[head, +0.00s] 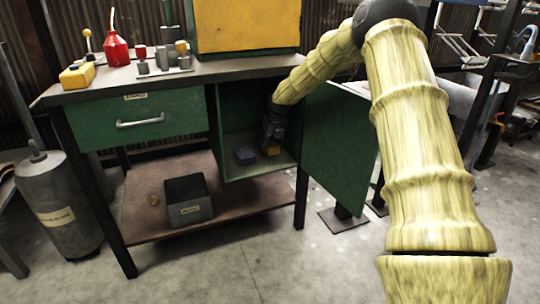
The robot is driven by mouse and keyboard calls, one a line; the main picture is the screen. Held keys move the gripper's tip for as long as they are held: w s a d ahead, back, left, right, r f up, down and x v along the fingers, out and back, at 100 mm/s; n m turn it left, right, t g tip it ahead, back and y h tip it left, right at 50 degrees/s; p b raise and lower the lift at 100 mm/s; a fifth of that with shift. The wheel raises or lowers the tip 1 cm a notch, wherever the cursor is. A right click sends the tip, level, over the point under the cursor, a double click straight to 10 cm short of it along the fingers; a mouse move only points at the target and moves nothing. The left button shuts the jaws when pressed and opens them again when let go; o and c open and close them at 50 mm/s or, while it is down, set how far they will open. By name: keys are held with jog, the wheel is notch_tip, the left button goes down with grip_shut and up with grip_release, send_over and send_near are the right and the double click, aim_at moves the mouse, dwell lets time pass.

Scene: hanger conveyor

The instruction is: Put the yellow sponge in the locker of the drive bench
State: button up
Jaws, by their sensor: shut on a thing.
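The drive bench (225,75) has an open green locker (229,110) under its right part, with its door (340,140) swung out to the right. My gripper (272,146) reaches down inside the locker, close to its floor. It is shut on a small yellow thing, which looks like the yellow sponge (273,151). The gripper hides much of the sponge, and I cannot tell whether it touches the locker floor.
A shut green drawer (140,120) is left of the locker. A dark bin (189,201) stands on the lower shelf (145,225).

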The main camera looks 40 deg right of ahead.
jog(key=shift+w+f+b, duration=0.15)
jog(key=shift+f+b, duration=1.4)
jog(key=shift+f, duration=0.25)
jog(key=shift+r, duration=0.1)
jog(key=o, duration=0.9)
